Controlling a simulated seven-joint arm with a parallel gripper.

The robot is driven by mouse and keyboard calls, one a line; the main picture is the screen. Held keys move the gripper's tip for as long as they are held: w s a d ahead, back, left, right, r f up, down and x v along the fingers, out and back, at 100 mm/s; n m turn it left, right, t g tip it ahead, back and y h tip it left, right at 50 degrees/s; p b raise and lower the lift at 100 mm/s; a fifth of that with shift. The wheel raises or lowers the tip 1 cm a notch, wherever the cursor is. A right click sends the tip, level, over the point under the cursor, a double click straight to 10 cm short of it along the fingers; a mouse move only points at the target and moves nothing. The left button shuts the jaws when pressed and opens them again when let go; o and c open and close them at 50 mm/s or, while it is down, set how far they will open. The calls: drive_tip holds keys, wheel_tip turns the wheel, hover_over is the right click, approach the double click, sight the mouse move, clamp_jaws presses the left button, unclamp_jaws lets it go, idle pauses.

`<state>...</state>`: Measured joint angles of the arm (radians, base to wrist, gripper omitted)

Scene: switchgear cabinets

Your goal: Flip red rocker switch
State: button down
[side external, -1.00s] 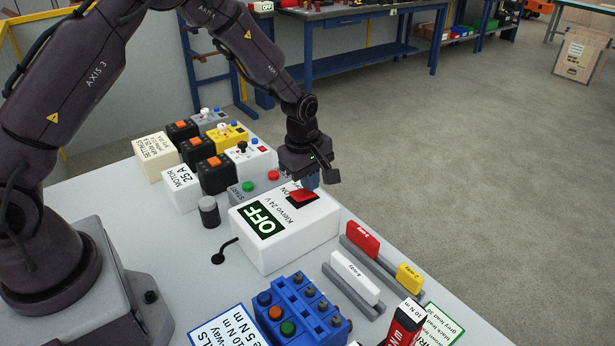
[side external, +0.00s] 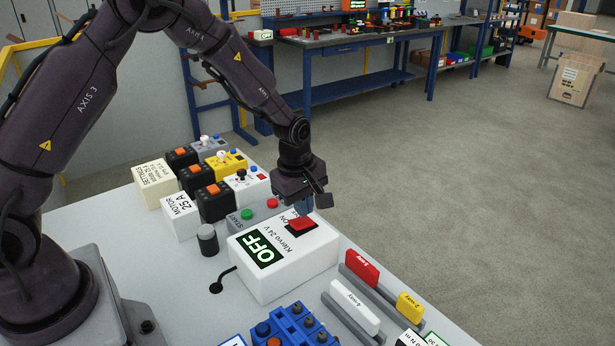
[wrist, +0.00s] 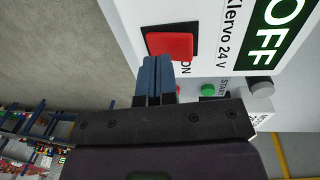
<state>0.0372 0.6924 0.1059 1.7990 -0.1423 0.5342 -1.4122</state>
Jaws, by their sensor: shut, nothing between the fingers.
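The red rocker switch (side external: 301,224) sits in a black frame on top of a white box (side external: 290,272) labelled "Klervo 24 V", with a green "OFF" display (side external: 263,249). The red rocker also shows in the wrist view (wrist: 169,46), beside the "ON" lettering. My gripper (side external: 306,209) is at the far end of the box, close to the switch. In the wrist view its blue fingertips (wrist: 156,66) are together and empty, near the edge of the switch frame. I cannot tell whether they touch the switch.
A grey start panel with a green button (side external: 247,214) stands just behind the box. Several small motor and settings boxes (side external: 181,216) are further back left. Labelled terminal blocks (side external: 361,268) lie to the right, and a blue rack (side external: 295,328) is in front.

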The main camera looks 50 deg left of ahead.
wheel_tip(320, 180, up, 13)
drive_tip(key=w, duration=0.2)
drive_tip(key=shift+w+f, duration=0.15)
drive_tip(key=shift+w, duration=0.15)
